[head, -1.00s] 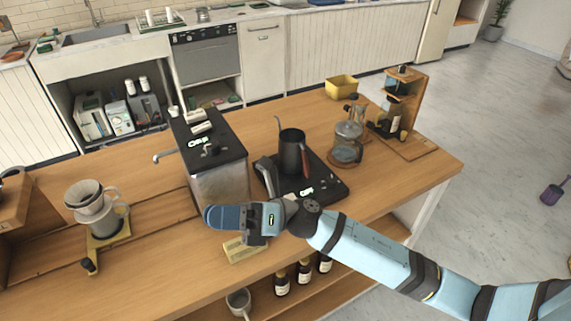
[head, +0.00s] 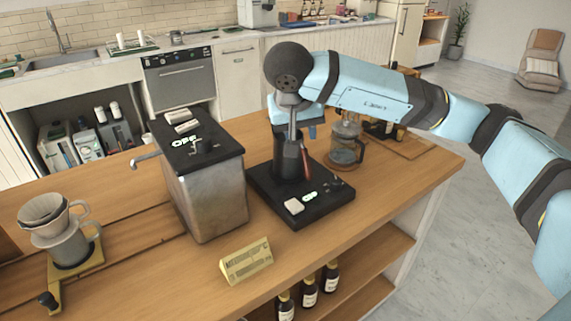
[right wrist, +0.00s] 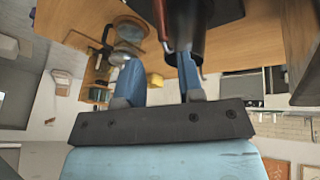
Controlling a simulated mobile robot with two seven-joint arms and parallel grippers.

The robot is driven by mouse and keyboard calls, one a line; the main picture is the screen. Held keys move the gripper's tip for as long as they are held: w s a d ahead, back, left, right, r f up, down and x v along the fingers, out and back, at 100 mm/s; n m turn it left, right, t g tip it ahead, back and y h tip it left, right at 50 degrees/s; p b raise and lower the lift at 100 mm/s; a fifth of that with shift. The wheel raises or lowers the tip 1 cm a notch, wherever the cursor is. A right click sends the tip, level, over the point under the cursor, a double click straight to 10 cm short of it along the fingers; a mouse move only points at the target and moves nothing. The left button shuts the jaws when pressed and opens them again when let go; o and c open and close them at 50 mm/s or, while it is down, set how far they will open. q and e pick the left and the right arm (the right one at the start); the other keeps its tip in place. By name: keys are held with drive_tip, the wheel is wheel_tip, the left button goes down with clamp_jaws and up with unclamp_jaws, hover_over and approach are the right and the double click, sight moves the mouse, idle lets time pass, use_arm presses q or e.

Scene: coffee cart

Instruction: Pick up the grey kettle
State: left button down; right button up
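The grey kettle (head: 287,163) is dark and stands upright on the black scale (head: 331,208) on the wooden cart. Its reddish-brown handle (head: 307,163) is on its right side. My right gripper (head: 299,132) is over the kettle's top, and its wrist hides the rim. In the right wrist view, the gripper (right wrist: 158,70) has its two blue fingers apart. The kettle (right wrist: 190,28) and its handle (right wrist: 161,22) are just beyond them; one finger overlaps the kettle's rim. I cannot tell whether they touch. My left gripper is not in view.
A metal box machine (head: 208,190) stands left of the scale. A glass coffee maker (head: 346,147) is close on the right. A yellow sign (head: 246,261) is in front, and a pour-over stand (head: 66,240) is at the far left. The front right tabletop (head: 400,185) is clear.

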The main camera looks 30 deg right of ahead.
sight(306, 159)
drive_tip(key=b+x, duration=0.2)
drive_tip(key=x, duration=0.6)
drive_tip(key=shift+d+r, duration=0.1)
drive_tip(key=shift+w+b+x, duration=0.15)
drive_tip(key=shift+b+x, duration=0.15)
drive_tip(key=shift+x, duration=1.15)
drive_tip(key=shift+w+b+x, duration=0.2)
drive_tip(key=shift+b+x, duration=0.05)
drive_tip(key=shift+x, duration=1.25)
drive_tip(key=shift+r, duration=0.15)
drive_tip(key=shift+c, duration=0.5)
clamp_jaws()
